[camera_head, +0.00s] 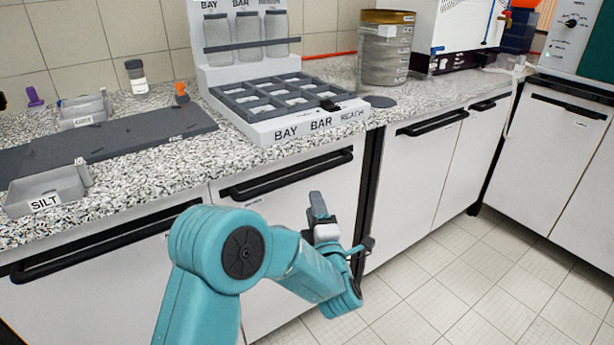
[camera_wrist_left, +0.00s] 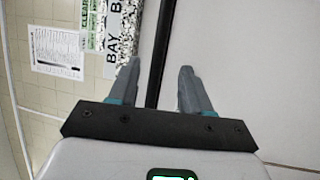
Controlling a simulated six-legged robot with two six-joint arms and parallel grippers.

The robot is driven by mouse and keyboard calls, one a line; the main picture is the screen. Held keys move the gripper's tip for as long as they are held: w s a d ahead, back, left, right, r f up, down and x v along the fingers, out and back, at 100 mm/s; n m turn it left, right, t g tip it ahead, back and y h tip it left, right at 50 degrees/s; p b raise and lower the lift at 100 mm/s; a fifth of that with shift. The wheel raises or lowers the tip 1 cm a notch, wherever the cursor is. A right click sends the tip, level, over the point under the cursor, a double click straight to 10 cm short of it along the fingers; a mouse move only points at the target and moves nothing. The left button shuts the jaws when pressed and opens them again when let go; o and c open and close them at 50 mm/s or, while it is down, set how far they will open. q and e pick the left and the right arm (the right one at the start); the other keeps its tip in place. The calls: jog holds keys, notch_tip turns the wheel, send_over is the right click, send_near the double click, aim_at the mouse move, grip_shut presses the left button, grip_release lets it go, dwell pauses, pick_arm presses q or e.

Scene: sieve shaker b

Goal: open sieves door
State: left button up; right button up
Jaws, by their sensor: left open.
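Several white cabinet doors line the front under the counter; their small labels are too small to read, so I cannot tell which is the sieves door. One door (camera_head: 300,190) with a black bar handle (camera_head: 290,174) is behind my left gripper (camera_head: 341,222). Another door (camera_head: 405,190) with a black handle (camera_head: 432,124) is to its right, past a dark vertical gap. All doors look shut. My left gripper is open and empty, apart from the handles. In the left wrist view, its fingers (camera_wrist_left: 160,78) are spread, with a black vertical strip between them. My right gripper is not in view.
On the speckled counter (camera_head: 150,170) stand a white rack with BAY and BAR labels (camera_head: 262,128), a stack of round sieves (camera_head: 385,58) and a tray marked SILT (camera_head: 50,190). The tiled floor (camera_head: 455,290) at right is clear.

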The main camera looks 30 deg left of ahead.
aim_at(307, 177)
pick_arm(q)
jog(key=x, duration=1.2)
jog(key=shift+w+d, duration=0.1)
grip_shut()
